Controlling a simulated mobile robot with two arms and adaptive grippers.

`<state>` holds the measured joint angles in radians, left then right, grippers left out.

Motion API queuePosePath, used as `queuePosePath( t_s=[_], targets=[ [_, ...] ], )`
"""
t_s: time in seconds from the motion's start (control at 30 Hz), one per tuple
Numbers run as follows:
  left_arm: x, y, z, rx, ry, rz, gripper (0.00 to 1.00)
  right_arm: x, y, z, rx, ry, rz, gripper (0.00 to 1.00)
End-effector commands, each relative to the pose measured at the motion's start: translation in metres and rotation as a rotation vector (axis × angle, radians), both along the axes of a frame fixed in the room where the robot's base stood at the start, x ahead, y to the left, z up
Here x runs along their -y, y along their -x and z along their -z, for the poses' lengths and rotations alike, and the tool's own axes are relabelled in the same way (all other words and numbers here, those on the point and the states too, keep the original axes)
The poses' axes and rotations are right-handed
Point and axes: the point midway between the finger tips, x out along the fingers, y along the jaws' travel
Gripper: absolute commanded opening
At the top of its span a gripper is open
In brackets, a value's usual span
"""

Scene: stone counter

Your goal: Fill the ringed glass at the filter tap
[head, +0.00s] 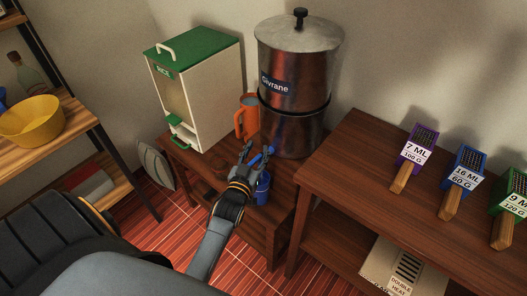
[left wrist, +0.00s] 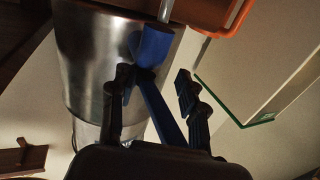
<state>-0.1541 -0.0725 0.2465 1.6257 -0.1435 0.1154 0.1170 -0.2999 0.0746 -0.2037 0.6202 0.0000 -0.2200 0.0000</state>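The filter is a tall metal urn (head: 300,70) with a dark label and a knobbed lid. Its blue tap (head: 265,152) sticks out low at the front; in the left wrist view the blue tap (left wrist: 156,48) has a long blue lever. A blue cup (head: 263,188) stands below the tap, partly hidden by my arm; I cannot make out rings or its contents. My left gripper (head: 249,151) is at the tap. In the left wrist view its fingers (left wrist: 152,98) are apart, with the lever between them; contact is unclear. My right gripper is not in view.
An orange mug (head: 247,116) stands left of the urn, beside a white and green rice dispenser (head: 198,90). Several labelled wooden-handled tools, one purple (head: 413,152), lie on the right table (head: 350,165). A yellow bowl (head: 31,122) sits on the left shelf.

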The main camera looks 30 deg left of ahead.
Motion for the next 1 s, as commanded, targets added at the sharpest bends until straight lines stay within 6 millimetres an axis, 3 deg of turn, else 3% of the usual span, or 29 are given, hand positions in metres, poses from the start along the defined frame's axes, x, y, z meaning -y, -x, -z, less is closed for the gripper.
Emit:
queuePosePath(
  t_s=[0.03,0.2,0.3,0.67,0.83,1.0],
  targets=[
    [-0.015,0.005,-0.001,-0.002,-0.015,-0.020,0.44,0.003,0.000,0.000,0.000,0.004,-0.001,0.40],
    [-0.014,0.005,0.000,-0.002,-0.014,-0.020,0.78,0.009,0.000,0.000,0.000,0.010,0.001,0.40],
    [-0.014,0.005,0.000,-0.003,-0.013,-0.020,0.93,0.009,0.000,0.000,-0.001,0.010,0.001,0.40],
    [-0.011,0.007,0.002,-0.006,-0.008,-0.018,0.93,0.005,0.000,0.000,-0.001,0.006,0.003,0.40],
    [-0.006,0.028,0.003,-0.008,-0.006,-0.019,0.93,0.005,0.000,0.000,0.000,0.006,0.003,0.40],
    [0.003,0.063,0.002,-0.008,-0.007,-0.019,0.93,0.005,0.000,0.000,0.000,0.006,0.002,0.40]
  ],
)
